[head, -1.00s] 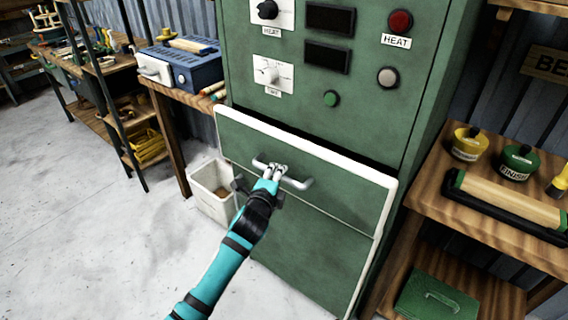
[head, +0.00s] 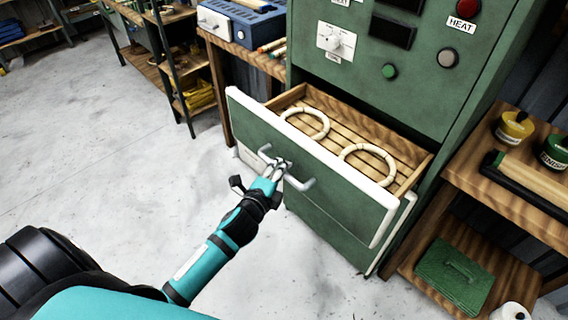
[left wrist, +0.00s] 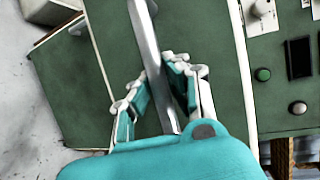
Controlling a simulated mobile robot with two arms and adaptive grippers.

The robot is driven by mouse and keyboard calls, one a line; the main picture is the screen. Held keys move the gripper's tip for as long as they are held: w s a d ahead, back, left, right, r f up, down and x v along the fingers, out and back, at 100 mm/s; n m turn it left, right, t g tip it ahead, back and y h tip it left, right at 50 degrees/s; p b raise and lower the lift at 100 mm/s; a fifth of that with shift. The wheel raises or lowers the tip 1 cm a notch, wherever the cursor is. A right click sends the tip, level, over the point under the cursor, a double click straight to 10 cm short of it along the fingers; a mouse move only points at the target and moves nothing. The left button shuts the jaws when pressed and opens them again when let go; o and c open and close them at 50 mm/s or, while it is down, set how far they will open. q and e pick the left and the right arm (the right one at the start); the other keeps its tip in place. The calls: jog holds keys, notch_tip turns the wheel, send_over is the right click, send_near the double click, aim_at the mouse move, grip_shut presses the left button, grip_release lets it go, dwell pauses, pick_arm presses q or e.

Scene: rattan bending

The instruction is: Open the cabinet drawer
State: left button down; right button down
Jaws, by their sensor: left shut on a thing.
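The green cabinet (head: 425,95) stands in the middle right of the head view. Its upper drawer (head: 335,178) is pulled well out, with a white-edged green front and a slatted wooden inside. Two pale rattan rings lie in it, one at the left (head: 305,124) and one at the right (head: 368,165). My left gripper (head: 277,168) is shut on the grey bar handle (head: 300,184) of the drawer front. In the left wrist view the fingers (left wrist: 158,85) sit on both sides of the handle bar (left wrist: 147,45). My right gripper is not in view.
The floor (head: 100,180) in front is clear.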

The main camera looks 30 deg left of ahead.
pick_arm(q)
jog(key=shift+s+f, duration=0.15)
jog(key=shift+s, duration=0.05)
jog(key=c, duration=1.2)
grip_release()
jog(key=shift+w, duration=0.1)
jog(key=shift+c, duration=0.2)
jog(key=s+r, duration=0.2)
jog(key=s, duration=0.9)
jog(key=shift+s+d+r, duration=0.2)
jog(key=shift+s+d, duration=0.1)
jog(key=shift+s, duration=0.1)
